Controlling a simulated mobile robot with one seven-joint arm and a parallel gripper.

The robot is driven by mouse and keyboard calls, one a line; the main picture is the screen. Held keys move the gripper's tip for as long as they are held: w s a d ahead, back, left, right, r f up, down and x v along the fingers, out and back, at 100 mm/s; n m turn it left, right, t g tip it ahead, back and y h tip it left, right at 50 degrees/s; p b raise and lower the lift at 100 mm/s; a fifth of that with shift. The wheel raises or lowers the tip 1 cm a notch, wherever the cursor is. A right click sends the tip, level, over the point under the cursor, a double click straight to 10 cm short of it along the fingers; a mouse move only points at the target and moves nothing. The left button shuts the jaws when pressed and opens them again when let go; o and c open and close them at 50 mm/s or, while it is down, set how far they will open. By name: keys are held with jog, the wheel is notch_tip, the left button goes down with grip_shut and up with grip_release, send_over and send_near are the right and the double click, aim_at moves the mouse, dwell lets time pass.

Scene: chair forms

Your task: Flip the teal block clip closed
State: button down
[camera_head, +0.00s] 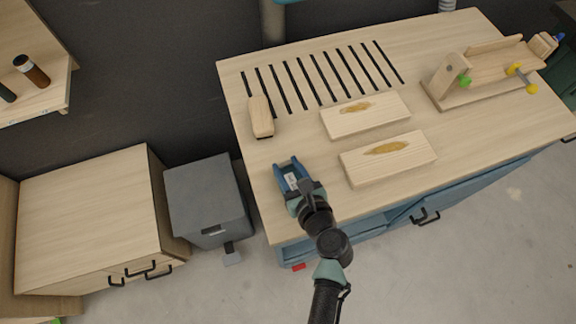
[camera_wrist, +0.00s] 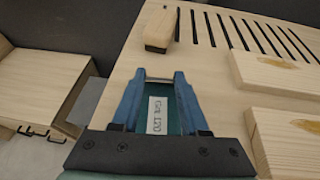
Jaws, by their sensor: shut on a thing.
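The teal block (camera_wrist: 174,97) lies between the two blue fingers of my gripper (camera_wrist: 162,85) in the wrist view. It carries a white label reading "Grit 120". A thin pale bar (camera_wrist: 159,80) crosses the block's far end; I cannot tell whether it is the clip or how it is set. In the head view my gripper (camera_head: 289,166) is over the workbench's (camera_head: 236,85) left front part, shut on the block, with the label showing between the fingers. My gripper's palm hides the block's near end. I cannot tell whether the block touches the bench top.
A wooden block with a dark underside (camera_head: 262,117) stands beyond my gripper. Two stained boards (camera_head: 365,115) (camera_head: 388,158) lie to the right. A wooden fixture with green and yellow knobs (camera_head: 480,75) is at the far right. A grey bin (camera_head: 208,200) and wooden cabinet (camera_head: 90,215) stand left.

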jog(key=f+b, duration=0.1)
jog(key=b, duration=0.2)
jog(key=shift+f+t+b, duration=0.1)
jog(key=shift+t+b, duration=0.2)
jog(key=shift+t, duration=0.1)
jog(key=t+y+b, duration=0.1)
jog(key=b, duration=0.4)
jog(key=shift+s+f, duration=0.15)
jog(key=shift+s, duration=0.05)
jog(key=shift+t+b, duration=0.3)
jog(key=shift+d+r, duration=0.1)
jog(key=shift+r, duration=0.2)
jog(key=shift+c, duration=2)
grip_release()
jog(key=shift+s, duration=0.1)
jog(key=v, duration=0.4)
jog(key=b+v, duration=0.1)
jog(key=v, duration=0.8)
jog(key=shift+f+b, duration=0.3)
